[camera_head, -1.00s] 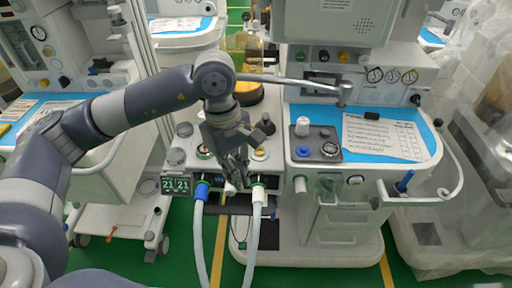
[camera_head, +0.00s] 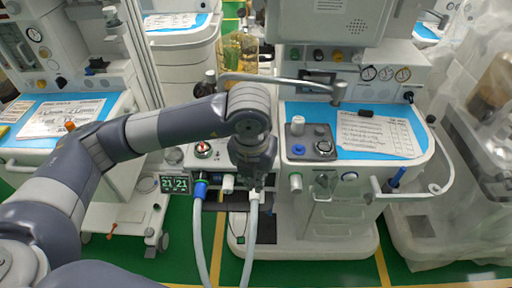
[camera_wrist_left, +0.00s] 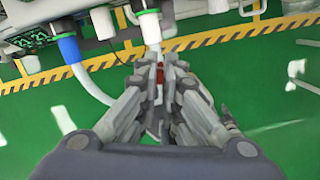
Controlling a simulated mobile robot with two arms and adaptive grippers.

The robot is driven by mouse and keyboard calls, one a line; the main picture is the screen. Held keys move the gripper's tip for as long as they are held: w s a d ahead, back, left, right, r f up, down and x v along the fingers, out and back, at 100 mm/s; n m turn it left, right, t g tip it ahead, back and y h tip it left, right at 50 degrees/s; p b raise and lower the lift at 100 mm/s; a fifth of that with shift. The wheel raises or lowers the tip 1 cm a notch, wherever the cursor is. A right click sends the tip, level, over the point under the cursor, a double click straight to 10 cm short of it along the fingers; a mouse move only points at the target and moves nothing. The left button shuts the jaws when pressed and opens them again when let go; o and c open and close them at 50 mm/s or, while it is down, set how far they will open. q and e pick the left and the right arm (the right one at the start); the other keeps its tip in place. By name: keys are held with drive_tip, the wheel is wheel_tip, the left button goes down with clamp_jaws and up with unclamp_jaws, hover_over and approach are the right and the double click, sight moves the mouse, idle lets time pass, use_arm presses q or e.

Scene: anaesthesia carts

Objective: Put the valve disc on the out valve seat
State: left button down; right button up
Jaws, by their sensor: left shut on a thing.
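My left gripper (camera_head: 257,184) hangs pointing down over the right part of the breathing block at the front of the middle cart. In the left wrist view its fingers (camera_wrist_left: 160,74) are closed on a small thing. A red bit of it, seemingly the valve disc (camera_wrist_left: 160,72), shows between the fingertips; the rest is hidden. A round valve with a red ring (camera_head: 204,150) shows left of the gripper. The gripper and forearm cover the right valve spot, so I cannot see the out valve seat. My right gripper is not in view.
A blue-collared hose (camera_head: 200,190) and a white-collared hose (camera_head: 254,197) hang from the block's front. A metal arm (camera_head: 285,80) reaches across above. The blue worktop (camera_head: 350,150) holds a paper and a small control panel. A green display (camera_head: 174,184) stands left.

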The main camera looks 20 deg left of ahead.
use_arm(q)
drive_tip(key=n, duration=0.3)
drive_tip(key=shift+w+d, duration=0.1)
drive_tip(key=shift+d, duration=0.25)
drive_tip(key=shift+w+a, duration=0.1)
drive_tip(key=shift+w, duration=0.15)
drive_tip(key=w+a+p, duration=0.1)
drive_tip(key=w, duration=0.3)
drive_tip(key=w+a+p, duration=0.1)
drive_tip(key=w+a, duration=0.1)
drive_tip(key=w, duration=0.3)
drive_tip(key=w+a+f+p, duration=0.1)
drive_tip(key=w+p, duration=0.1)
drive_tip(key=w, duration=0.2)
drive_tip(key=shift+w+a+f, duration=0.1)
drive_tip(key=shift+w+a, duration=0.1)
drive_tip(key=shift+a, duration=0.2)
drive_tip(key=shift+w+a+f, duration=0.15)
drive_tip(key=shift+w+a, duration=0.05)
drive_tip(key=shift+w, duration=0.35)
wheel_tip(320, 180, down, 3)
drive_tip(key=shift+f+p, duration=0.15)
drive_tip(key=shift+p, duration=0.75)
drive_tip(key=shift+f, duration=0.3)
drive_tip(key=c, duration=1.8)
unclamp_jaws()
drive_tip(key=shift+r, duration=0.1)
